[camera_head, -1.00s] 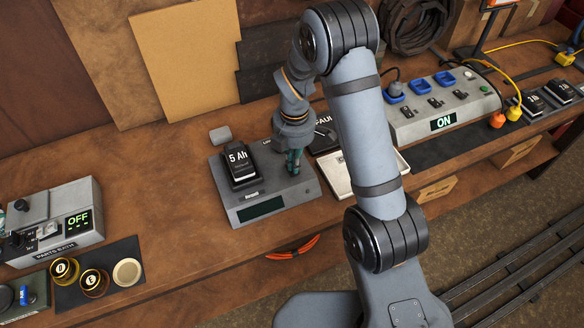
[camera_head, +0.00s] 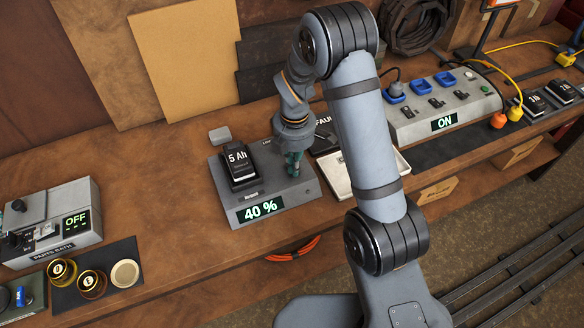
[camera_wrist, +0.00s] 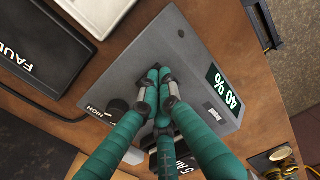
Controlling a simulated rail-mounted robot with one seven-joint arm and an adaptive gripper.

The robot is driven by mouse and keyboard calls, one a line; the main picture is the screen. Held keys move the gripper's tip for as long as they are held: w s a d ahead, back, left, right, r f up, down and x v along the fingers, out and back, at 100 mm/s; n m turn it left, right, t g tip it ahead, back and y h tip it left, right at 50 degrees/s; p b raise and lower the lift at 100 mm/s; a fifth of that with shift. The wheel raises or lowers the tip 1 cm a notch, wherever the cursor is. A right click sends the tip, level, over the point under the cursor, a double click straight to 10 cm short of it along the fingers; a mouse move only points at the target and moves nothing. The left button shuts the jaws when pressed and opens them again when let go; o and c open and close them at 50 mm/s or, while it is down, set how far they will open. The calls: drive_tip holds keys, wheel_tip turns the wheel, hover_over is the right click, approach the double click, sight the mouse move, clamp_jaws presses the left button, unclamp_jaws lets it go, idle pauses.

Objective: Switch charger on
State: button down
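The charger (camera_head: 285,203) is a grey box on the bench in the middle of the head view. Its display (camera_head: 260,209) is lit and reads 40 %. A black 5 Ah battery (camera_head: 239,163) sits upright on its top left. My gripper (camera_head: 293,163) points down at the top right of the charger. In the wrist view my green-fingered gripper (camera_wrist: 155,72) has its tips together at the charger's top face. The tips hide what lies under them, and I cannot see the switch. A dark round part (camera_wrist: 118,107) beside the fingers lies near the word HIGH.
A dark case marked FAU... (camera_head: 325,137) and a white tray (camera_head: 336,181) stand close right of the charger. Further right is a grey socket box (camera_head: 408,126) reading ON. A parts bath (camera_head: 78,246) reading OFF stands at the left. The bench between bath and charger is clear.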

drive_tip(key=shift+r+p, duration=2.9)
drive_tip(key=shift+r, duration=0.65)
drive_tip(key=shift+f, duration=0.15)
wheel_tip(320, 180, down, 7)
drive_tip(key=b, duration=0.6)
drive_tip(key=shift+f, duration=0.15)
drive_tip(key=shift+r, duration=0.35)
